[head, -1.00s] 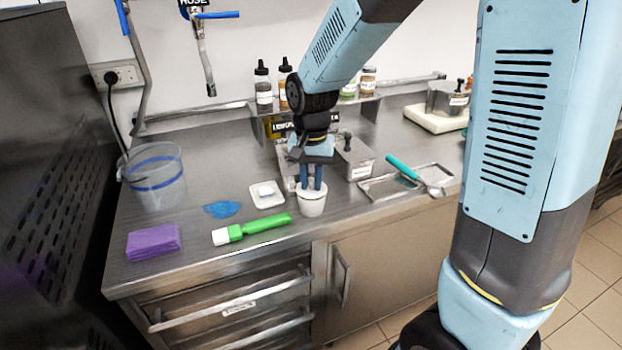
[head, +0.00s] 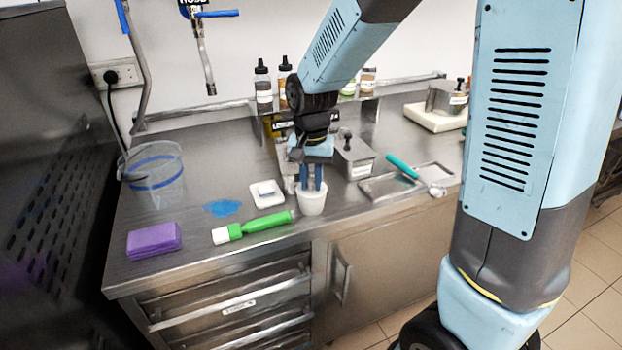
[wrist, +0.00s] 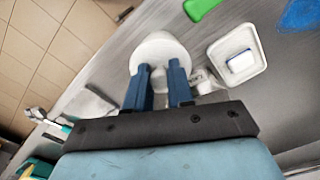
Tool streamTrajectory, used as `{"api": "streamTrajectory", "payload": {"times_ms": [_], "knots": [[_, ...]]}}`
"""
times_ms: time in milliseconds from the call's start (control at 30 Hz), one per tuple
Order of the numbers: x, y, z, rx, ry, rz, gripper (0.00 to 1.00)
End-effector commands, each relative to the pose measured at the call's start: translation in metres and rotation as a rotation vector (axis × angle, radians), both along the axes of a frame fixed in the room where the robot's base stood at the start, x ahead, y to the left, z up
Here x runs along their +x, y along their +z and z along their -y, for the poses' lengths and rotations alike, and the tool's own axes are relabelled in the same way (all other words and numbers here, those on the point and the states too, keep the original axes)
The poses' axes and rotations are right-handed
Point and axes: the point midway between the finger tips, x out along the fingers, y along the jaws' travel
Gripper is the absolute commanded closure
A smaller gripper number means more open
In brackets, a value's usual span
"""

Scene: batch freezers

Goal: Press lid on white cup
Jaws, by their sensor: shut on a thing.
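The white cup (head: 311,203) stands upright near the front edge of the steel counter. My gripper (head: 311,188) points straight down at the cup's top, its two blue fingers a short gap apart. In the wrist view my gripper (wrist: 161,70) has its fingertips at a white round top, which I take to be the lid (wrist: 160,47). What lies between the fingertips is hidden, and I cannot tell whether the lid is fully seated on the rim.
A green-handled brush (head: 255,227) lies just left of the cup, with a small white dish (head: 254,199) behind it. A purple sponge (head: 153,240) and a clear bucket (head: 157,180) are further left. A metal tray (head: 381,188) with a teal-handled tool (head: 403,167) lies right.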

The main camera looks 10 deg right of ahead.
Motion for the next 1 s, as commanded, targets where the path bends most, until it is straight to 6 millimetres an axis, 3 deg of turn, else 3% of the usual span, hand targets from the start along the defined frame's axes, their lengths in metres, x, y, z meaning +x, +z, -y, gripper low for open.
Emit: {"api": "streamTrajectory", "payload": {"times_ms": [267, 300, 567, 767, 1000], "knots": [[0.0000, 0.0000, 0.0001, 0.000, 0.000, 0.000, 1.00], [0.0001, 0.0000, 0.0001, 0.000, 0.000, 0.000, 0.74], [0.0001, 0.0000, 0.0001, 0.000, 0.000, 0.000, 0.49], [0.0001, 0.0000, 0.0000, 0.000, 0.000, 0.000, 0.46], [0.0001, 0.0000, 0.0001, 0.000, 0.000, 0.000, 0.23]]}}
